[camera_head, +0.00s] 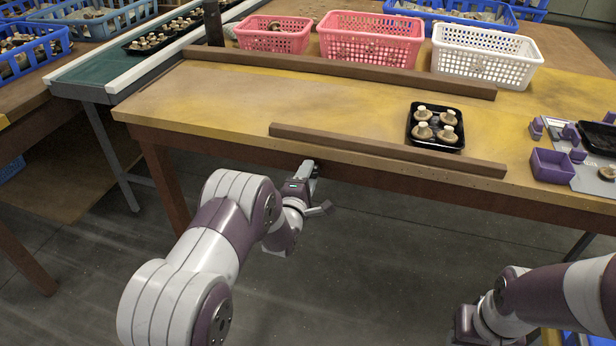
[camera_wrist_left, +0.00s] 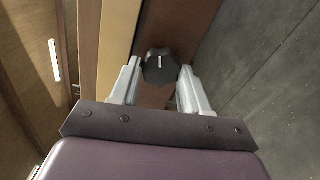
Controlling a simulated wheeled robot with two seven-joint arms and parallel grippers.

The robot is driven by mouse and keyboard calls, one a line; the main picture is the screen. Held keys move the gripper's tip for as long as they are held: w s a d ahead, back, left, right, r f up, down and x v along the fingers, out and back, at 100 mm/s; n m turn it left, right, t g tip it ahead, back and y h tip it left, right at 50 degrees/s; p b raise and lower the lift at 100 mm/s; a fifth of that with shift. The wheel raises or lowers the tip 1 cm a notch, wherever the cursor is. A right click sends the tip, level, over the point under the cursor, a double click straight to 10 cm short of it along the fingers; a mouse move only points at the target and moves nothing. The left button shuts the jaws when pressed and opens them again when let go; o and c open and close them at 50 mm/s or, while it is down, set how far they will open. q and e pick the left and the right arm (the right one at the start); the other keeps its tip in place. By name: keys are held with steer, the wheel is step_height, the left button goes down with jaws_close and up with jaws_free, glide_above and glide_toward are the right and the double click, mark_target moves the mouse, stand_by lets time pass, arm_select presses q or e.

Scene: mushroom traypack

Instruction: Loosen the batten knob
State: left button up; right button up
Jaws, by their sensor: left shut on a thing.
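The batten knob (camera_wrist_left: 160,66) is a dark, many-sided knob with a pale line on its face, seen in the left wrist view. My left gripper (camera_wrist_left: 160,84) has a pale finger on each side of it and is shut on it. In the head view, my left gripper (camera_head: 309,168) is at the table's front edge, below the front batten (camera_head: 390,149). The knob is hidden there. This brown batten lies along the front of the table. My right arm shows at the lower right in the head view, but its fingers are out of view.
A second batten (camera_head: 340,72) runs along the back of the table (camera_head: 220,100). A black tray (camera_head: 436,146) of mushrooms stands behind the front batten. Pink and white baskets (camera_head: 484,58) stand at the back. A purple bin (camera_head: 552,166) is at the right. The mid-left tabletop is clear.

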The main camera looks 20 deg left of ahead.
arm_select(q)
steer(key=o, duration=1.1)
steer(key=shift+f, duration=0.1)
steer(key=shift+c, duration=0.2)
steer(key=s+p, duration=0.3)
steer(key=s, duration=0.9)
steer(key=shift+s+a, duration=0.2)
steer(key=shift+s, duration=0.2)
